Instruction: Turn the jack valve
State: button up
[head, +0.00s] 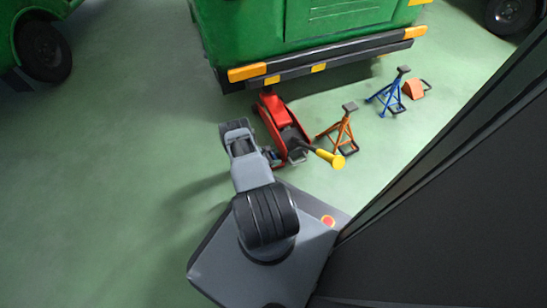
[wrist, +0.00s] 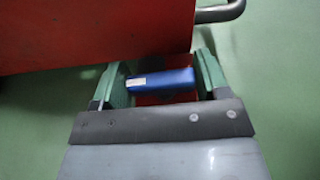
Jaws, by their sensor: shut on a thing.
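The red floor jack (head: 281,122) stands on the green floor under the rear bumper of the green vehicle, its yellow-gripped handle (head: 331,159) pointing to the right. In the wrist view its red body (wrist: 95,35) fills the upper left. The blue jack valve (wrist: 161,82) sits between the green finger pads of my gripper (wrist: 160,76), beside the red body. My gripper is shut on the valve, which spans most of the gap between the pads. In the head view my gripper is low at the jack's near left side, mostly hidden by my arm.
The green vehicle (head: 305,25) stands over the far end of the jack. An orange jack stand (head: 341,129), a blue jack stand (head: 391,92) and an orange wheel chock (head: 413,88) stand to the right.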

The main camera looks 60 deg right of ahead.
jog(key=shift+m+g+y, duration=0.3)
jog(key=shift+m+g, duration=0.1)
jog(key=shift+m, duration=0.1)
jog(key=o, duration=0.7)
jog(key=shift+c, duration=0.2)
jog(key=p+v, duration=0.3)
jog(key=v, duration=1.1)
jog(key=shift+p, duration=0.3)
